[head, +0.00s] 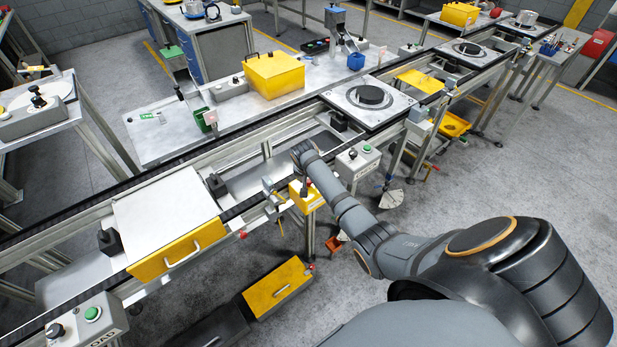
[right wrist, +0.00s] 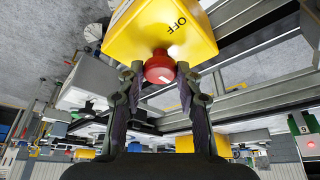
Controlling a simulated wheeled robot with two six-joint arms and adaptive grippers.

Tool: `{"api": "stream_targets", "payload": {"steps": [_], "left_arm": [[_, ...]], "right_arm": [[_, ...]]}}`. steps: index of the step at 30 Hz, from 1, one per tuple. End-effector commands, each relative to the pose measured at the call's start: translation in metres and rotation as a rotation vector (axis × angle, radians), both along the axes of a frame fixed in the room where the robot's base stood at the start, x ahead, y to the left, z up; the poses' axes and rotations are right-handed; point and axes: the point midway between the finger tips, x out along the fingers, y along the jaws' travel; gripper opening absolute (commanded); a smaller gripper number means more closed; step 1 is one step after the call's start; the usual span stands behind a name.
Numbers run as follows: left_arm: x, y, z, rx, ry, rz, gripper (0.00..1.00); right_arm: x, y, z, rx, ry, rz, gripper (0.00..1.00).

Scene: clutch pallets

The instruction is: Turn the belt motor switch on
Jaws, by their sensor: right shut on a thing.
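The belt motor switch is a yellow box (right wrist: 185,28) with a red knob (right wrist: 159,68) on it. The word OFF is printed on the box, upside down in the right wrist view. My right gripper (right wrist: 160,76) has its two dark fingers on either side of the red knob and is shut on it. In the head view the yellow box (head: 306,197) is mounted at the near side of the conveyor, beside the end of my right arm. The fingers are hard to make out there. My left gripper is not in view.
A conveyor runs diagonally past the box, carrying a white-topped case with a yellow front (head: 175,252) and a grey plate with a black disc (head: 345,101). A grey button box (head: 357,160) stands close right of my arm. A yellow drawer (head: 278,287) sits low in front.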

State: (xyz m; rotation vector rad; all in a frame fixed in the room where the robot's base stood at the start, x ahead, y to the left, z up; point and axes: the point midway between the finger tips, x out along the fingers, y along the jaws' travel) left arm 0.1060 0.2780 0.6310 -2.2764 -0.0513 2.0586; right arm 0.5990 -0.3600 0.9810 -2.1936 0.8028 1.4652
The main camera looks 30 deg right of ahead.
Motion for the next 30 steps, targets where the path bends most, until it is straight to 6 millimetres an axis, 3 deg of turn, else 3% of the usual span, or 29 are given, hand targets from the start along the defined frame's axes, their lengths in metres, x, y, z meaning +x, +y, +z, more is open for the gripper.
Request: {"api": "stream_targets", "payload": {"steps": [16,17,21,30], "left_arm": [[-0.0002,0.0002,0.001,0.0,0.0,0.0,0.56],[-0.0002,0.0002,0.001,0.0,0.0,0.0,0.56],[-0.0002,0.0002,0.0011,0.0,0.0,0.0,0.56],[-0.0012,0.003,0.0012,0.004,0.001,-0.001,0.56]], "right_arm": [[0.0005,-0.0002,0.0004,0.0,-0.002,-0.021,0.04],[0.0005,-0.0002,0.0004,0.0,-0.002,-0.021,0.39],[0.0005,-0.0001,0.0003,0.0,-0.002,-0.021,0.57],[0.0001,0.0001,0.0012,0.0,-0.001,-0.02,0.57]]}}
